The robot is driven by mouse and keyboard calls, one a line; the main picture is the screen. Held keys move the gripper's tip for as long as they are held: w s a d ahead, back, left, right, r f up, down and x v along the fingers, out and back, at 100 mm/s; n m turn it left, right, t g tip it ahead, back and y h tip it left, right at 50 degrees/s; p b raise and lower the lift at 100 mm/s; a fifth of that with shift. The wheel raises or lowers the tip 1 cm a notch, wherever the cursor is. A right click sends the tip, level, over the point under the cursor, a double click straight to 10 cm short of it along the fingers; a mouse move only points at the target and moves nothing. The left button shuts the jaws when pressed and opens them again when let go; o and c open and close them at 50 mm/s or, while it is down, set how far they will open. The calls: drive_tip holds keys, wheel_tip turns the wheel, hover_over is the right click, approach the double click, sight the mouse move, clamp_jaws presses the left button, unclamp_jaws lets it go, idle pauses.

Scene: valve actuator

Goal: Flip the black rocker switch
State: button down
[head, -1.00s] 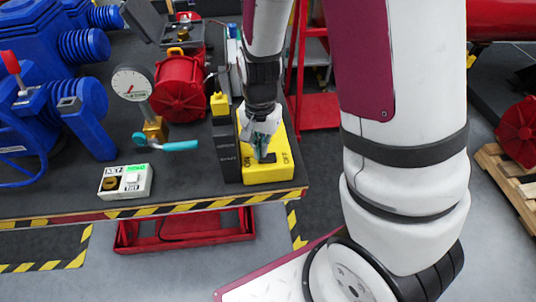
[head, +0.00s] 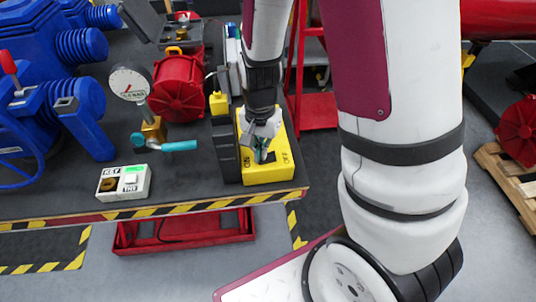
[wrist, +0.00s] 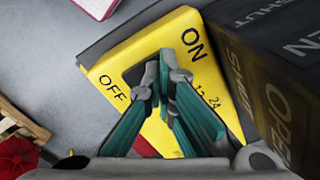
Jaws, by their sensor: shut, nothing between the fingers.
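The yellow switch box (head: 270,175) stands at the right front corner of the dark bench, with ON on its left and OFF on its right in the head view. It fills the middle of the wrist view (wrist: 205,75). The black rocker switch (wrist: 136,74) shows there as a dark patch beside and behind the fingertips; most of it is hidden. My gripper (head: 261,156) points down over the box with its fingers together and empty. In the wrist view its teal fingers (wrist: 164,66) overlap the switch area. I cannot tell whether they touch it or which way it is tipped.
A dark panel marked OPEN and SHUT (wrist: 265,85) stands close beside the box. A white key box (head: 124,183), a teal-handled valve (head: 178,146), a gauge (head: 128,83) and a red wheel-shaped part (head: 177,88) lie to the left. The bench's striped edge (head: 180,208) is in front.

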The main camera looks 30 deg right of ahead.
drive_tip(key=shift+r+p, duration=2.35)
drive_tip(key=shift+r, duration=1.15)
drive_tip(key=s+r+n+t, duration=0.2)
drive_tip(key=s+r, duration=0.1)
drive_tip(key=r, duration=0.6)
drive_tip(key=s+r+n+t, duration=0.1)
drive_tip(key=s+r+n, duration=0.2)
drive_tip(key=r, duration=0.5)
drive_tip(key=s+r+n+t, duration=0.2)
drive_tip(key=s+r+n, duration=0.2)
drive_tip(key=s+r, duration=0.4)
drive_tip(key=s, duration=0.3)
drive_tip(key=shift+r+n+t, duration=0.3)
drive_tip(key=shift+r, duration=0.1)
